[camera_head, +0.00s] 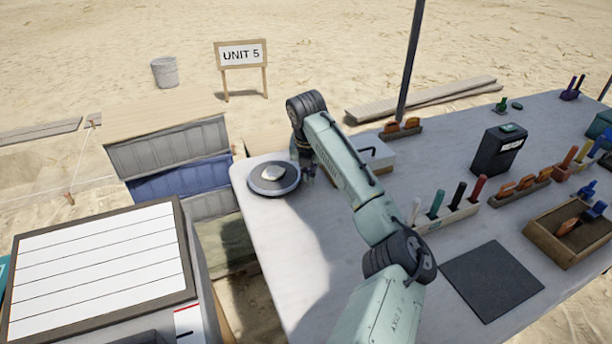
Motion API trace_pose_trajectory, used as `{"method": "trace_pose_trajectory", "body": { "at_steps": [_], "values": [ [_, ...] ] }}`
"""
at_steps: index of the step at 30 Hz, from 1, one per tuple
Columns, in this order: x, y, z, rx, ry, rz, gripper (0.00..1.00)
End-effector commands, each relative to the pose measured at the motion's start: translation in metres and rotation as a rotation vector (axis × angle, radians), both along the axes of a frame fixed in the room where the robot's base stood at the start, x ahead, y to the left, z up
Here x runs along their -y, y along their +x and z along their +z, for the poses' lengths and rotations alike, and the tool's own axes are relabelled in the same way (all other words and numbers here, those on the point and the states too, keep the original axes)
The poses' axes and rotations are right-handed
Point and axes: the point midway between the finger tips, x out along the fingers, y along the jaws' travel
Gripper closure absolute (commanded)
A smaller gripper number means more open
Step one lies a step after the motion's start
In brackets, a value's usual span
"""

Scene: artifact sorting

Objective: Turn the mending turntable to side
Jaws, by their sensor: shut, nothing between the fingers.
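The mending turntable (262,188) is a round dark disc at the far left corner of the table. A small pale piece (272,173) lies on its middle. My arm reaches across the table from the front. My gripper (308,178) is just right of the turntable's edge, pointing down, small and partly hidden by my arm. It is shut and empty. I cannot tell whether it touches the disc. No side marking on the turntable can be read.
A pale box (378,153) stands right of my gripper, partly behind my arm. Colored tools stand in a rack (447,218). A black box (498,150), a dark mat (490,280) and a wooden tray (545,243) are farther right. The table's front left is clear.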

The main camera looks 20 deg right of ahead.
Motion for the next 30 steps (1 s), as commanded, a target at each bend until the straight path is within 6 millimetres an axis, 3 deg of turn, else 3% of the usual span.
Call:
{"method": "trace_pose_trajectory", "body": {
  "at_steps": [12,30],
  "values": [
    [0.005,0.012,0.0,-0.001,0.0,0.0,1.0],
    [0.006,0.015,0.0,0.0,0.0,0.0,1.0]
  ]
}}
